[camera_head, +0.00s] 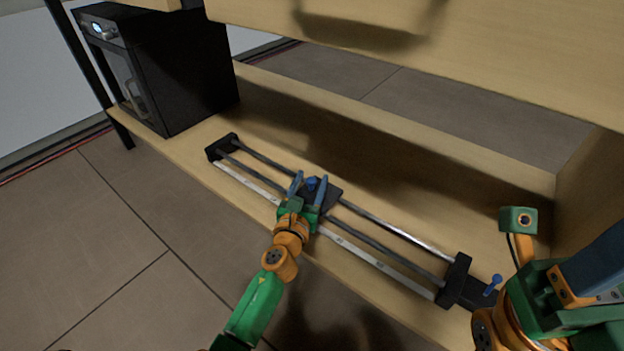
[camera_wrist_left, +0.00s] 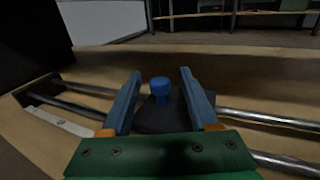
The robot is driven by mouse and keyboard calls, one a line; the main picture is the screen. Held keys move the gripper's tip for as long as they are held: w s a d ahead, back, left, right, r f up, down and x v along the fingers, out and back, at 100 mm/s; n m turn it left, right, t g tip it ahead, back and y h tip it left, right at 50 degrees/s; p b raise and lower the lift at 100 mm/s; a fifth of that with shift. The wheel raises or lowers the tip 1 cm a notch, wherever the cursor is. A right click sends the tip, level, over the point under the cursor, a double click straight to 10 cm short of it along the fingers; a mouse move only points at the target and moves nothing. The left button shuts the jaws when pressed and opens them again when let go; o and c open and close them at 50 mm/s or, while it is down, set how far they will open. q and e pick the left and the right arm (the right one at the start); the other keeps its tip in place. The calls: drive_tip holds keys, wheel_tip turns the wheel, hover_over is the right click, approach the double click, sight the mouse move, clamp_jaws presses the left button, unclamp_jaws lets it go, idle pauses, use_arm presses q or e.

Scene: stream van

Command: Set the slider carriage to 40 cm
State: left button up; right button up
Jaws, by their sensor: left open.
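The slider carriage (camera_head: 331,193) is a dark plate on two metal rails (camera_head: 385,228) between black end blocks, about midway along. A blue knob (camera_head: 311,184) stands on it. A pale scale strip (camera_head: 350,247) runs along the near side; its marks are too small to read. My left gripper (camera_head: 309,183) is open, its blue fingers on either side of the knob. In the left wrist view the knob (camera_wrist_left: 160,88) stands between the fingers, apart from both. My right gripper (camera_head: 606,262) is partly in view at the right edge; its fingertips are cut off.
The slider lies on a wooden shelf (camera_head: 275,115). A black oven-like box (camera_head: 170,70) stands at the shelf's far left. A second blue knob (camera_head: 493,285) is at the slider's right end. A wooden board (camera_head: 480,60) overhangs the shelf above.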

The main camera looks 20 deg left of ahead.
use_arm(q)
drive_tip(key=shift+w, duration=0.4)
clamp_jaws()
idle(1.2)
